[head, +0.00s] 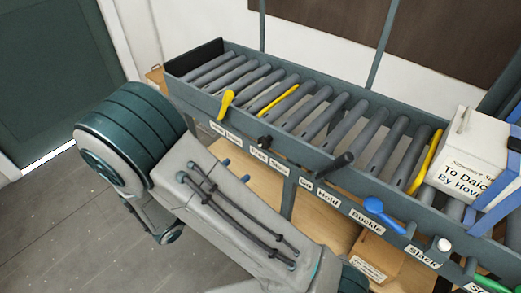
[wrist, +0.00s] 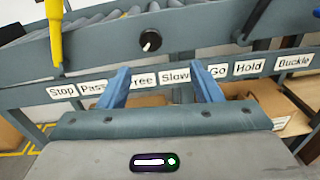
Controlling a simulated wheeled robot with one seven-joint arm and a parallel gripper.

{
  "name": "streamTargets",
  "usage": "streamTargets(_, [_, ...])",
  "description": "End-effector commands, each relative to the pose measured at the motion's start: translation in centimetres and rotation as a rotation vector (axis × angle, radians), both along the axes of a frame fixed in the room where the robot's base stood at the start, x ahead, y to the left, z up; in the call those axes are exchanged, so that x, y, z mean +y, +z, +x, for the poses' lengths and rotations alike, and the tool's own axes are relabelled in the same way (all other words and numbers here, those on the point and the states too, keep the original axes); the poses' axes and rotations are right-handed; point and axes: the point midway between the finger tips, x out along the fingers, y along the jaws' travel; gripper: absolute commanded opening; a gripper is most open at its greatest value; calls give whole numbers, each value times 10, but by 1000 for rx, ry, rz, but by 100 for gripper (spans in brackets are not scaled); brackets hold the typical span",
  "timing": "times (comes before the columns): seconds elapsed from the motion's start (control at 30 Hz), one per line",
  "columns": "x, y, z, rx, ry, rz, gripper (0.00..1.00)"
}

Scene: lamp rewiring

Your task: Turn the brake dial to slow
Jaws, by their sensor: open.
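The brake dial (wrist: 150,40) is a round black knob with a small white mark on the dark front rail of the conveyor. The mark sits low on its face, seemingly toward the Free side. Below it are the labels Free (wrist: 143,79) and Slow (wrist: 175,78). The dial also shows in the head view (head: 265,142). My gripper (wrist: 160,73) is open and empty in the wrist view, its two blue fingers apart below the dial, one left and one right of it. They do not visibly touch the dial.
A yellow lever (wrist: 55,35) stands left of the dial. A black lever (head: 335,165), a blue lever (head: 382,213) and a white knob (head: 444,244) are to the right. A white labelled box (head: 470,150) sits on the rollers. Cardboard boxes are below the conveyor.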

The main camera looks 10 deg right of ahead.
Motion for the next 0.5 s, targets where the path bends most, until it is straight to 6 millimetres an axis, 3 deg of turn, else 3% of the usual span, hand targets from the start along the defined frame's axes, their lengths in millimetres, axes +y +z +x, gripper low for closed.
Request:
streamTargets(0.1, [10, -7, 3, 5, 50, -42, 59])
streamTargets(0.2, [6, -7, 8, 5, 60, -50, 59])
streamTargets(0.5, [-40, -7, 39, 6, 54, -48, 59])
